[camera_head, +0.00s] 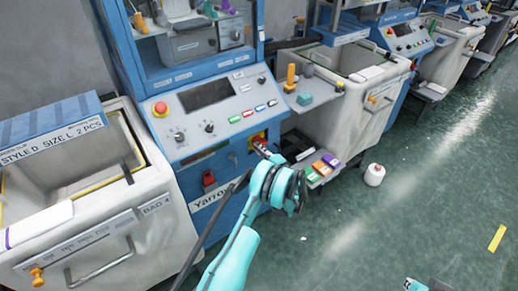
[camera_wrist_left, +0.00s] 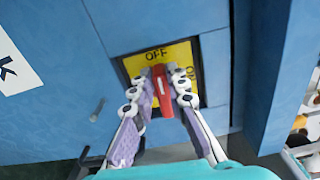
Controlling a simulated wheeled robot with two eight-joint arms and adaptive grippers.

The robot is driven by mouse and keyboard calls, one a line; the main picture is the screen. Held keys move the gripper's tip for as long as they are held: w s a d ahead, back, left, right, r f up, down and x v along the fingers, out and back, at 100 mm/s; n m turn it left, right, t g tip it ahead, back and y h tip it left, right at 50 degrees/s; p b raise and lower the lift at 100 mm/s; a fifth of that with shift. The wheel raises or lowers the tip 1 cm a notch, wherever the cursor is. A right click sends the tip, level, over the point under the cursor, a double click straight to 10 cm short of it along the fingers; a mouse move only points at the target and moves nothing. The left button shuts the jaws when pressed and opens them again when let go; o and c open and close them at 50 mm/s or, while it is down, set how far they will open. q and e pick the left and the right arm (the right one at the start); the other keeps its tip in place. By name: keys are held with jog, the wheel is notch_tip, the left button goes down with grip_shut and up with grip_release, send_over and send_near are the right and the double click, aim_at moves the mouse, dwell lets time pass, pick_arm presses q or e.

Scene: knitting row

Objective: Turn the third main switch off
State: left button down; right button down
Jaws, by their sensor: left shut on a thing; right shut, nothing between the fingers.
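The main switch has a red handle (camera_wrist_left: 162,90) on a yellow plate (camera_wrist_left: 133,65), set in the blue front of the machine marked "Yarro". In the left wrist view the plate reads OFF above the handle and ON to its right. The handle stands nearly upright, its upper end just below OFF. My left gripper (camera_wrist_left: 162,78) is shut on this handle, one finger on each side. In the head view the left gripper (camera_head: 264,150) reaches the yellow plate (camera_head: 258,136) and partly covers the switch. My right gripper (camera_head: 416,285) is shut and empty, cut off by the bottom edge.
Above the switch is a sloped control panel (camera_head: 225,107) with a red button (camera_head: 160,109). To the right, a low shelf (camera_head: 315,180) bears coloured items. A white cone (camera_head: 374,174) stands on the green floor. Bins (camera_head: 130,225) flank the machine. The floor at right is mostly clear.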

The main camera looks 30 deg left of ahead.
pick_arm(q)
jog(key=shift+f+n, duration=0.1)
jog(key=shift+n, duration=0.2)
dwell(0.4)
jog(key=c, duration=1.5)
grip_release()
jog(key=v, duration=1.2)
